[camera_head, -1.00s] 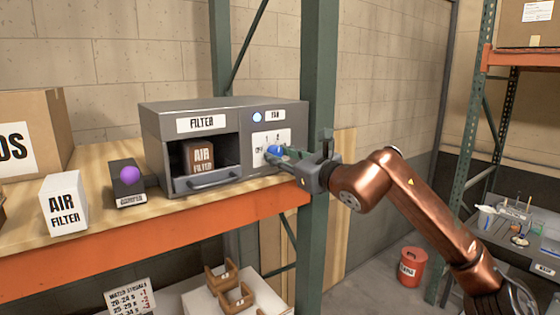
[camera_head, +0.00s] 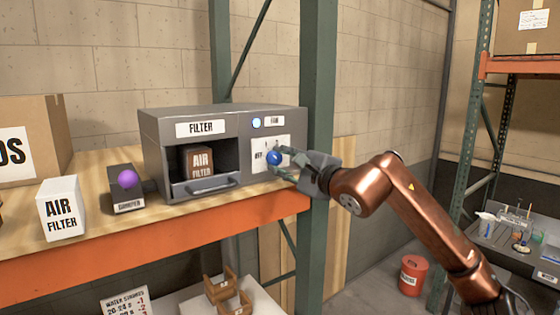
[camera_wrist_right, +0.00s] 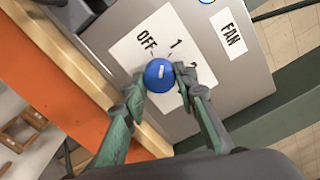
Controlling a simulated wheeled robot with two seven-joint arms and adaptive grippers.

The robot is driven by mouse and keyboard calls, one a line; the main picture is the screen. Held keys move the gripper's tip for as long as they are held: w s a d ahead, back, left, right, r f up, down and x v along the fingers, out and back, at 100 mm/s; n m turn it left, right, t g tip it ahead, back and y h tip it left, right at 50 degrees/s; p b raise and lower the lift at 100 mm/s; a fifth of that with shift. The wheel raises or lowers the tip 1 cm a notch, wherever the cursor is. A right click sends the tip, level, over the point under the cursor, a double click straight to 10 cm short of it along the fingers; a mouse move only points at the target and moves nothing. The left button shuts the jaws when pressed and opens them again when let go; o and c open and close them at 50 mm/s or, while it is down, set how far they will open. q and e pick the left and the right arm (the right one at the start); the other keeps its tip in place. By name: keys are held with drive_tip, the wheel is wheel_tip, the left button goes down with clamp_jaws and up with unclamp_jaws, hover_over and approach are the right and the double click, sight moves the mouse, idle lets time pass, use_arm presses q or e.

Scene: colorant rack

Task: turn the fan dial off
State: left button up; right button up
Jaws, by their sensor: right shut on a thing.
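The blue fan dial (camera_head: 273,157) is on a white plate on the front right of the grey filter box (camera_head: 270,187). My right gripper (camera_head: 279,160) is at the dial, its fingers shut on it from two sides. In the right wrist view the dial (camera_wrist_right: 160,75) sits between the fingertips (camera_wrist_right: 160,80). Its short white mark points up in that view, toward the area between the OFF and 1 labels; I cannot tell the exact setting. The 2 label is mostly hidden by a finger. A small light-blue lamp (camera_head: 256,123) is beside the FAN label. My left gripper is not in view.
A brown filter block (camera_head: 199,161) is inside the box opening, above a drawer handle. A damper unit with a purple knob (camera_head: 127,179) and a white air filter box (camera_head: 62,209) stand left on the shelf. A green rack post (camera_head: 317,80) rises close to the gripper.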

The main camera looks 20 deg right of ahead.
drive_tip(key=n+p, duration=0.1)
drive_tip(key=n, duration=0.4)
drive_tip(key=shift+r+n, duration=0.1)
drive_tip(key=shift+n, duration=0.3)
idle(0.4)
drive_tip(key=o, duration=1.1)
drive_tip(key=shift+o, duration=0.2)
drive_tip(key=shift+s, duration=0.1)
drive_tip(key=v, duration=1.1)
drive_tip(key=shift+s+d, duration=0.15)
drive_tip(key=shift+s, duration=0.25)
